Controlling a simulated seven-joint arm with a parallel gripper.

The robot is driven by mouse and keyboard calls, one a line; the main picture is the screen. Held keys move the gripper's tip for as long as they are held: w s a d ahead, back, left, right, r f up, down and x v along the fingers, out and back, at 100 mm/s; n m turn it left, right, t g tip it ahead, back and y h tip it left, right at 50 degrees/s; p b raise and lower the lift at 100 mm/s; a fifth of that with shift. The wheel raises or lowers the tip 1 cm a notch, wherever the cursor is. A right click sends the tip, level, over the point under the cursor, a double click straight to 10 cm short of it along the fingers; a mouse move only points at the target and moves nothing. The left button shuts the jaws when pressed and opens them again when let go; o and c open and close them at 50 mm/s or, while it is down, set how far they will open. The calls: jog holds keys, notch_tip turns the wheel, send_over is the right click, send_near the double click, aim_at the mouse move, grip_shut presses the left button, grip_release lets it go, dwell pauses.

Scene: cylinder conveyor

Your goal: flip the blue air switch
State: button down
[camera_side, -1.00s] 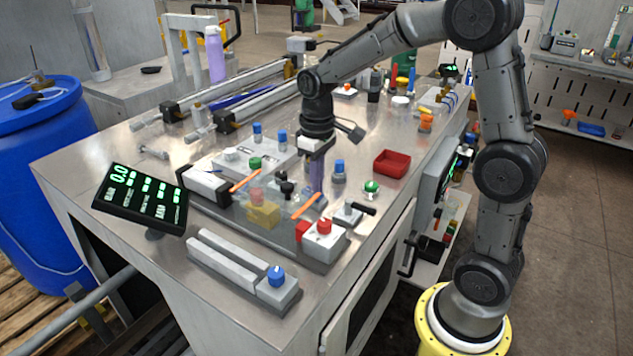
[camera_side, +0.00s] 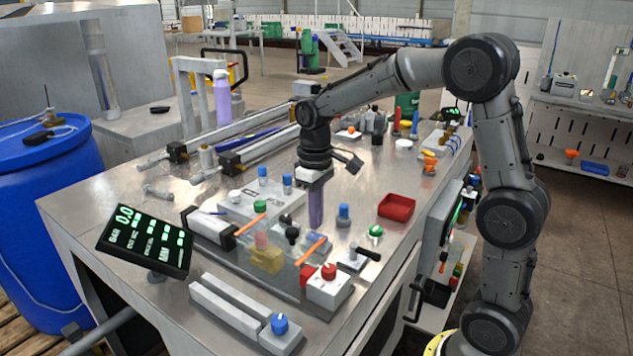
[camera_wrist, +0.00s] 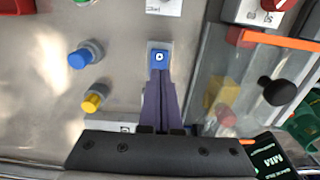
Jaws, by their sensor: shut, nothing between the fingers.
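The blue switch (camera_wrist: 159,58) is a small blue block with a pale mark on top, set on a grey base, in the upper middle of the wrist view. My gripper (camera_wrist: 159,76) is shut and empty, its purple fingers ending right at the near edge of the switch. I cannot tell whether they touch. In the side view my gripper (camera_side: 316,226) points straight down over the bench, and the switch cannot be made out there.
A blue-topped cylinder (camera_wrist: 88,53) and a yellow-topped one (camera_wrist: 93,101) stand left of my fingers. To the right are a clear cover with a black knob (camera_wrist: 279,92) and an orange bar. A red tray (camera_side: 397,207) sits on the bench (camera_side: 160,225).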

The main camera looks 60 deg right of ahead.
notch_tip(320, 180, up, 12)
jog(key=shift+f, duration=0.25)
jog(key=shift+s, duration=0.15)
jog(key=shift+s+d+r, duration=0.1)
jog(key=shift+s+d, duration=0.05)
jog(key=shift+s, duration=0.15)
notch_tip(320, 180, down, 14)
jog(key=shift+s, duration=0.1)
dwell(0.7)
